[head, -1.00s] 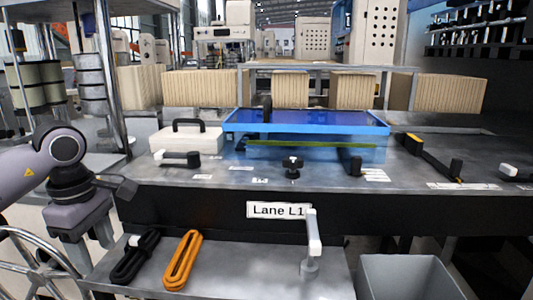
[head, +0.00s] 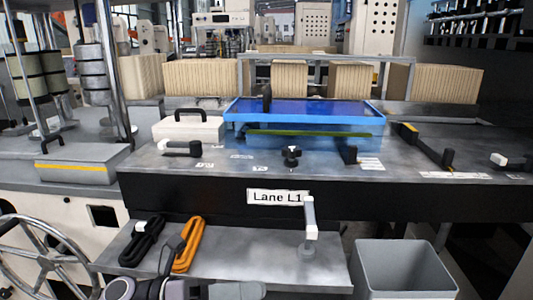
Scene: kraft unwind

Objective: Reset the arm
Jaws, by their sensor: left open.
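My left arm comes in along the bottom edge. My left gripper (head: 172,256) shows only as thin dark parts in front of the orange cable loop (head: 188,244), on the low front shelf (head: 225,262). It is open, and nothing shows held in it. I cannot tell whether it touches the loop. A black cable loop (head: 143,241) lies just left of the orange one. My right gripper is not in view.
A white-topped lever (head: 310,220) stands on the shelf's right side, with a grey bin (head: 405,265) beyond. The bench front labelled Lane L1 (head: 277,197) rises behind. A grey case (head: 80,165) and handwheel (head: 40,255) are at left.

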